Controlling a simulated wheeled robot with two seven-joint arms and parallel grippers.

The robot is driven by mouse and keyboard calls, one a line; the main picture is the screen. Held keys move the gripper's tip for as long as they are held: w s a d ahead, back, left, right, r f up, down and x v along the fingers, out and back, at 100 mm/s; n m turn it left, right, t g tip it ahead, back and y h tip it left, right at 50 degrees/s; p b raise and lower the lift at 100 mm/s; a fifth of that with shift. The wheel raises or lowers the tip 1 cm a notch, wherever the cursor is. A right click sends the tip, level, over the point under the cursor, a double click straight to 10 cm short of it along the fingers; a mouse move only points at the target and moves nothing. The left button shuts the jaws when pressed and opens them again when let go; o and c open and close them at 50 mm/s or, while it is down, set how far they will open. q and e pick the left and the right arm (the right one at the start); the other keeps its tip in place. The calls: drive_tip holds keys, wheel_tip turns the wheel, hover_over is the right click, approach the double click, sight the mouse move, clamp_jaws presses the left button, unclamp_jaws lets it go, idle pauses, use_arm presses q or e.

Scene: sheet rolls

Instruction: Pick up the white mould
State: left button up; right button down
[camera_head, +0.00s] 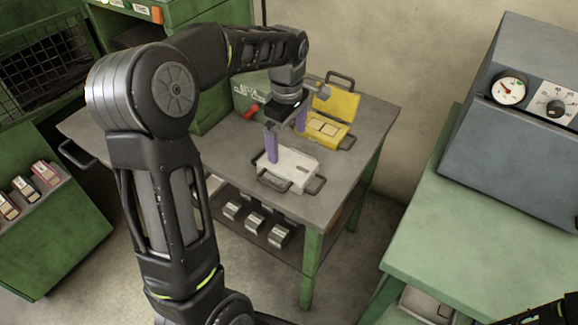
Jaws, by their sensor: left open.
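The white mould (298,179) lies on the grey-topped table (345,185) near its front edge, with dark handles at its ends. My left gripper (286,147) hangs from above at the mould's back side, with its two purple fingers spread wide apart. The nearer finger overlaps the mould's back left part in the picture; the farther finger is behind it, near the yellow mould. I cannot tell whether either finger touches the mould. Nothing is between the fingers.
An open yellow mould (325,131) with its lid raised stands behind the white one. A red-handled object (251,112) lies at the table's back. Metal blocks (279,236) sit on the lower shelf. A green bench (450,245) with a gauged grey machine (525,130) stands at right.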

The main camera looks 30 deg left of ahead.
sight(288, 162)
use_arm(q)
drive_tip(key=shift+f, duration=1.35)
wheel_tip(288, 162, down, 5)
drive_tip(key=shift+d+f+p, duration=0.1)
drive_tip(key=shift+p, duration=0.5)
drive_tip(key=shift+c, duration=0.2)
drive_tip(key=c, duration=2)
drive_tip(key=shift+o, duration=0.2)
drive_tip(key=shift+w, duration=0.1)
